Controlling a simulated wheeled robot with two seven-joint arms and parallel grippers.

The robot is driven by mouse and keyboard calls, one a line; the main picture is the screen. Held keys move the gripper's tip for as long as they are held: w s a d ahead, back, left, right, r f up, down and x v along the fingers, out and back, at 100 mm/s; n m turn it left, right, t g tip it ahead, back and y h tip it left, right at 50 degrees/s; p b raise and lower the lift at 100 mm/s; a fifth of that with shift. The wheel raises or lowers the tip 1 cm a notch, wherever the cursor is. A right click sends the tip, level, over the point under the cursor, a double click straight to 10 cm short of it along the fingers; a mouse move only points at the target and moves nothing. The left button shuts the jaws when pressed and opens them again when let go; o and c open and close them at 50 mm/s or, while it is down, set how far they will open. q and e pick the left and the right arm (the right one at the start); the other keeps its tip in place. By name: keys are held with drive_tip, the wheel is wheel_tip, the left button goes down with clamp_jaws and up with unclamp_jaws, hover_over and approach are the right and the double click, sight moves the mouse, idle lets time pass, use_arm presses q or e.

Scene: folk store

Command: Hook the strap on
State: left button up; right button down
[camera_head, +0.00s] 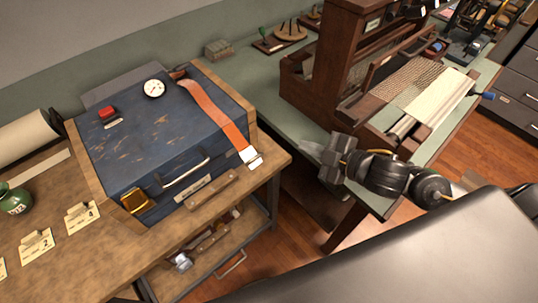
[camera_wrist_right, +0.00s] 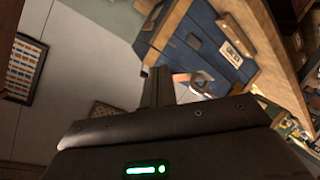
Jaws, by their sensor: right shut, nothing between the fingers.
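A worn blue case (camera_head: 140,130) sits on the wooden bench at the left. An orange strap (camera_head: 212,108) lies over its right part, from the back edge to the front edge. The strap's silver end piece (camera_head: 250,158) is at the front right corner; in the right wrist view this end (camera_wrist_right: 200,80) shows partly behind my gripper. A brass catch (camera_head: 135,200) is at the case's front left corner. My right gripper (camera_head: 316,152) is shut and empty, to the right of the strap end and apart from it. My left gripper is not in view.
A red button (camera_head: 106,112) and a dial (camera_head: 154,89) are on the lid. A handle (camera_head: 186,173) is on the case's front. Numbered cards and a green jar (camera_head: 14,198) stand at the left. A wooden loom (camera_head: 345,60) stands behind my right arm.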

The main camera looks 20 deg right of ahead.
drive_tip(key=s+r+n+g+y, duration=0.5)
drive_tip(key=s+r+n+g, duration=0.1)
drive_tip(key=n, duration=0.6)
drive_tip(key=shift+s+a+r+g+y, duration=0.35)
drive_tip(key=shift+r+g, duration=0.2)
drive_tip(key=shift+g, duration=0.25)
drive_tip(key=shift+w+a, duration=0.1)
drive_tip(key=shift+w, duration=0.05)
drive_tip(key=p, duration=0.4)
approach(253, 160)
drive_tip(key=s+a, duration=0.1)
drive_tip(key=a, duration=0.3)
drive_tip(key=shift+w+a+f+p, duration=0.25)
drive_tip(key=shift+w+f+p, duration=0.05)
drive_tip(key=shift+w+f, duration=0.35)
drive_tip(key=shift+w+a+f+p, duration=0.25)
drive_tip(key=shift+w+f, duration=0.25)
drive_tip(key=shift+w, duration=0.2)
